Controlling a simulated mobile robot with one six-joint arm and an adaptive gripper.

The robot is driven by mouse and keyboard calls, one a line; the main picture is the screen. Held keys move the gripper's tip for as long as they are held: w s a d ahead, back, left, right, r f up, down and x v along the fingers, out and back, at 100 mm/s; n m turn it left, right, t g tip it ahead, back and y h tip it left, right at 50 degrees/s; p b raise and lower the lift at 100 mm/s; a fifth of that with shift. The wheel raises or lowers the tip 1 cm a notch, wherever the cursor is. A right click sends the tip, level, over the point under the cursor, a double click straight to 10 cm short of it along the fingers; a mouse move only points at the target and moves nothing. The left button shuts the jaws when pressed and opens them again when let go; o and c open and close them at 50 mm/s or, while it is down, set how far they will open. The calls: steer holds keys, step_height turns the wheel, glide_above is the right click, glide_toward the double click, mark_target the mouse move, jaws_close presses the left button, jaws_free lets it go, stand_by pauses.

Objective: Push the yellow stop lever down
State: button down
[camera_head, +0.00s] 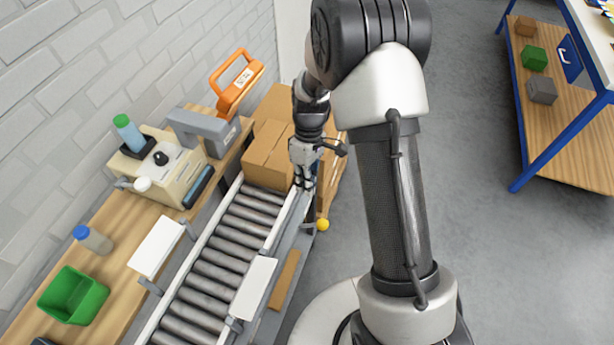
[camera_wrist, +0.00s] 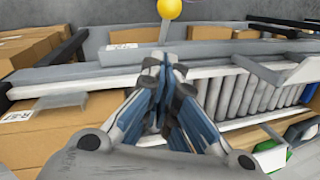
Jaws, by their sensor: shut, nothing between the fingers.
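The yellow stop lever shows as a round yellow knob (camera_head: 322,225) at the outer side of the roller conveyor in the head view. My gripper (camera_head: 304,186) points down over the conveyor's side rail, up and left of the knob in the head view. In the wrist view my gripper (camera_wrist: 160,62) is shut and empty. A gap shows between its fingertips and the knob.
The roller conveyor (camera_head: 222,262) runs beside a wooden bench (camera_head: 112,218). A cardboard box (camera_head: 268,150) sits at the conveyor's far end, close to my gripper. White plates (camera_head: 254,288) stand along the rails. Open grey floor (camera_head: 480,240) lies to the right.

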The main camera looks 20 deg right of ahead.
steer(key=s+d+f+b, duration=0.1)
steer(key=s+f, duration=0.2)
steer(key=f, duration=0.3)
steer(key=shift+s+f+b, duration=0.15)
steer(key=shift+s+b, duration=0.2)
steer(key=shift+s, duration=0.05)
